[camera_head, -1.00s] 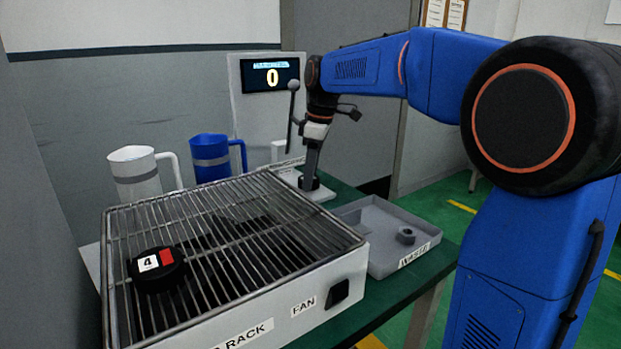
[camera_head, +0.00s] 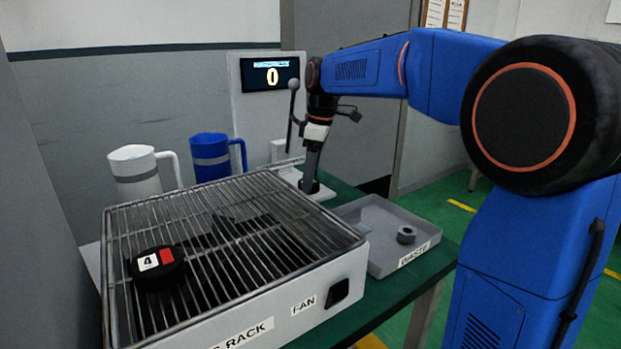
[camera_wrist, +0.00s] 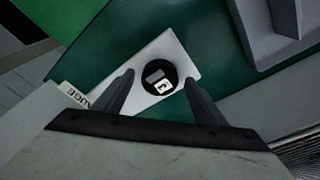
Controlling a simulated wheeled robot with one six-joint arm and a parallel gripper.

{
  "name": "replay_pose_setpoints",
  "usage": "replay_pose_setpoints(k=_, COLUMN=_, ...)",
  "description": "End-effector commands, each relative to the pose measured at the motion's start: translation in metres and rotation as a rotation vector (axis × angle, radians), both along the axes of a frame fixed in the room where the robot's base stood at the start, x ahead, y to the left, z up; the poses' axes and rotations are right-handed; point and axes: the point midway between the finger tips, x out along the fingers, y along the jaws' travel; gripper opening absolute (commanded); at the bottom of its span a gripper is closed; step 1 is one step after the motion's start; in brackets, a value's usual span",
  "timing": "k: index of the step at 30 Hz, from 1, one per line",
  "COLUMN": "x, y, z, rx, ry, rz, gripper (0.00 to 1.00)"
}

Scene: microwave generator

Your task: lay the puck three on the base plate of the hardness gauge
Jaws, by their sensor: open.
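A black puck (camera_wrist: 151,88) with a white label and a grey patch lies on the white base plate (camera_wrist: 181,47) of the hardness gauge. Its rotated digit looks like a 3 but is small. My gripper (camera_wrist: 159,76) is open, with one finger on each side of the puck and a visible gap to both. In the head view my gripper (camera_head: 309,181) points down over the base plate (camera_head: 323,195), in front of the gauge's upright panel (camera_head: 257,112), whose screen reads 0. The puck is mostly hidden there by the fingers.
A puck marked 4 (camera_head: 158,269) with a red patch lies on the wire rack (camera_head: 240,310). A grey waste tray (camera_head: 375,258) holding a small dark ring-like piece (camera_head: 406,235) stands right of the rack. A white mug (camera_head: 134,172) and a blue mug (camera_head: 210,160) stand behind it.

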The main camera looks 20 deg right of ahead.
Motion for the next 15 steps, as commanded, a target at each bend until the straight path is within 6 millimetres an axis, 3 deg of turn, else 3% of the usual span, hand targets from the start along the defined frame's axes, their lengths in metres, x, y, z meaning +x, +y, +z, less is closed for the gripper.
replay_pose_setpoints(k=15, x=-0.006, y=-0.012, z=0.091, rx=0.000, ry=-0.002, rz=0.000, gripper=0.64)
